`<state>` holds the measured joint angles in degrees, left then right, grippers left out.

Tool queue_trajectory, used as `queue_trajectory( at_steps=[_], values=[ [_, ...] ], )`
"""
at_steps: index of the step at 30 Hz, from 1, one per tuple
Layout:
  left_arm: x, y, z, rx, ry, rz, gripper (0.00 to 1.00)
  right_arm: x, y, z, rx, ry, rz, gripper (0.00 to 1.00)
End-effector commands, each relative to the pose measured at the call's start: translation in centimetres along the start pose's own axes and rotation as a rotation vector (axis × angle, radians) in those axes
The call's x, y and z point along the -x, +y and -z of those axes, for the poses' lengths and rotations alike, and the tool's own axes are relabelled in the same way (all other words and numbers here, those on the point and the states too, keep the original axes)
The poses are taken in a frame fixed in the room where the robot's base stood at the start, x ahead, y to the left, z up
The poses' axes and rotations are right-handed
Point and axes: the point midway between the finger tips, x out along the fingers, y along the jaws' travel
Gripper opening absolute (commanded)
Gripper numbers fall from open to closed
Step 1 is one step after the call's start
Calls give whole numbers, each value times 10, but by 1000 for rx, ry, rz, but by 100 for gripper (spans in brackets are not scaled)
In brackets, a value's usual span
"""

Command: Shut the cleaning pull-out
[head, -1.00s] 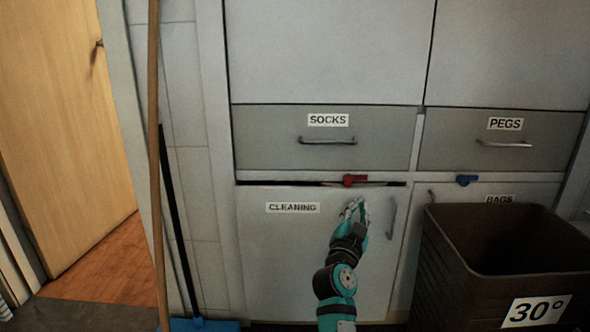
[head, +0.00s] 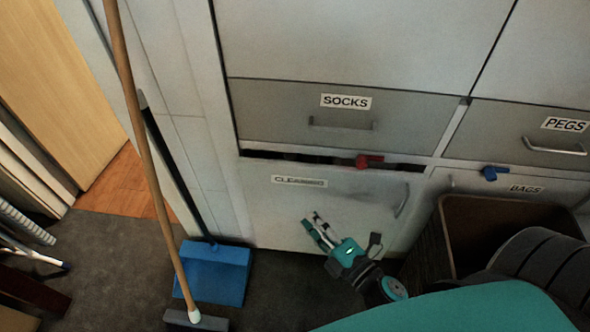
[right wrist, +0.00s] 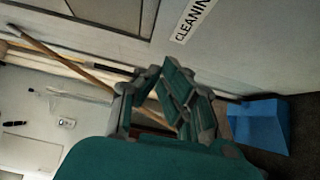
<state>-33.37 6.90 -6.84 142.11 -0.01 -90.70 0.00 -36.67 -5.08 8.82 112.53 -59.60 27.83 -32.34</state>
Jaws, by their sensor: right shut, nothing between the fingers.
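The cleaning pull-out (head: 345,208) has a pale grey front labelled CLEANING and a bar handle (head: 401,201) at its upper right. A dark gap shows along its top edge, so the front stands slightly proud of the frame. A red catch (head: 369,161) sits at that gap. My right gripper (head: 317,226) is shut and empty, low in front of the panel and left of the handle. Whether it touches the panel is unclear. In the right wrist view the fingers (right wrist: 172,98) show below the CLEANING label. My left gripper is not in view.
A dark bin (head: 490,215) stands close at the right, before the BAGS front. A broom (head: 150,160) and a blue dustpan (head: 215,272) stand at the left. Drawers labelled SOCKS (head: 330,118) and PEGS (head: 545,135) are above. A blue catch (head: 490,173) sits right of the red one.

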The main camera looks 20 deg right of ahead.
Motion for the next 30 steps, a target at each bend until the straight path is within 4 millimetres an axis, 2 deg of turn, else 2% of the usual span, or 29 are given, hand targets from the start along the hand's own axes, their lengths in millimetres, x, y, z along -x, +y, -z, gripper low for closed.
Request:
queue_trajectory(
  at_steps=[13, 15, 21, 30],
  values=[
    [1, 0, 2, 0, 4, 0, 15, -92, 1, -3, 2, -2, -2, 0],
    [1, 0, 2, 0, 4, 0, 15, -99, 0, -13, 3, -2, -2, 0],
    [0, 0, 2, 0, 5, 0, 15, -113, 0, -27, 0, -3, -1, 0],
    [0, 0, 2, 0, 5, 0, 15, -115, -1, -30, -3, -3, 0, 0]
  ],
)
